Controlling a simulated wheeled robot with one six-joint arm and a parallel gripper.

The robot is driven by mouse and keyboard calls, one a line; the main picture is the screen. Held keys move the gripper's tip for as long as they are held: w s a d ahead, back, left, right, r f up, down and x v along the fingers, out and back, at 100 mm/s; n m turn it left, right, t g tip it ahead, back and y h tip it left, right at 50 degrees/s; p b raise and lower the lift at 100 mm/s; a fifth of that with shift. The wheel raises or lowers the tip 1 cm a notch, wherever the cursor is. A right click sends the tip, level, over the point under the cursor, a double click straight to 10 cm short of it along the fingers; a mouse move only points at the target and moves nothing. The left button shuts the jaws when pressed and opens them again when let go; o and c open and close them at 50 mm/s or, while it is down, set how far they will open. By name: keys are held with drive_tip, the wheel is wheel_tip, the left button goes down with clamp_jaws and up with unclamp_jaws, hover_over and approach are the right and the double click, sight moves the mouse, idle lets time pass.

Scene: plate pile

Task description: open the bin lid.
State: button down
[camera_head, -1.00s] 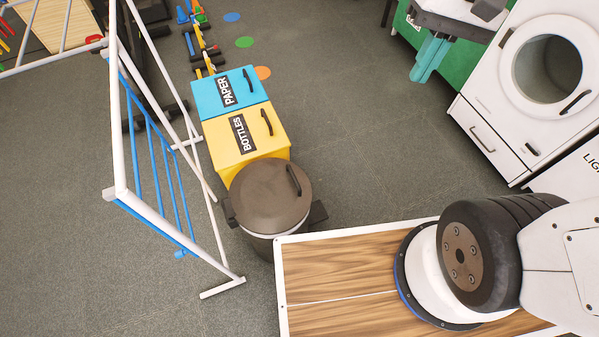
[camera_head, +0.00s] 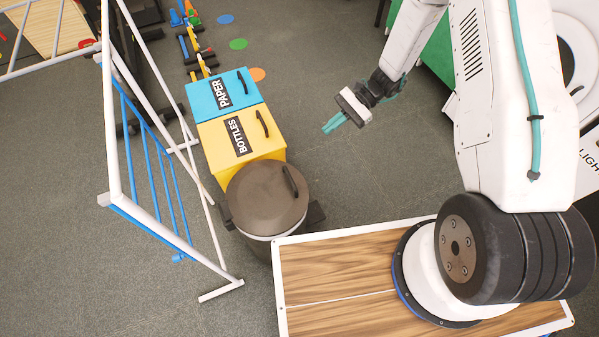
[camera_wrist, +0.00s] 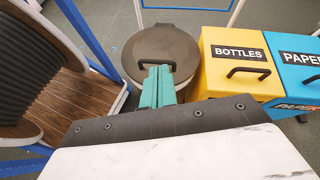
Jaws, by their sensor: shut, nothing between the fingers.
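A round bin with a dark brown lid (camera_head: 266,198) stands at the middle left in the head view, beside the yellow box. Its lid lies flat and shut, with a black handle (camera_head: 290,182) on top. The lid also shows in the wrist view (camera_wrist: 162,42), with its handle (camera_wrist: 157,64) just past my fingertips in the picture. My gripper (camera_head: 327,130) has teal fingers held together and empty. In the head view it is in the air, right of the yellow box and up and right of the bin, apart from both. The fingers (camera_wrist: 158,70) cover part of the lid in the wrist view.
A yellow BOTTLES box (camera_head: 235,140) and a blue PAPER box (camera_head: 218,94), both shut, stand in a row behind the bin. A white rack with blue bars (camera_head: 152,166) stands left of them. The floor (camera_head: 330,180) right of the boxes is clear.

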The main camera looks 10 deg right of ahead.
sight(299, 179)
wheel_tip(299, 179, down, 13)
drive_tip(key=s+a+m+t+y, duration=0.1)
drive_tip(key=s+m+y, duration=0.1)
drive_tip(key=s+m, duration=0.15)
drive_tip(key=x, duration=0.6)
drive_tip(key=w+x, duration=0.1)
drive_tip(key=x, duration=0.2)
drive_tip(key=shift+s+a+f, duration=0.15)
drive_tip(key=shift+a, duration=0.3)
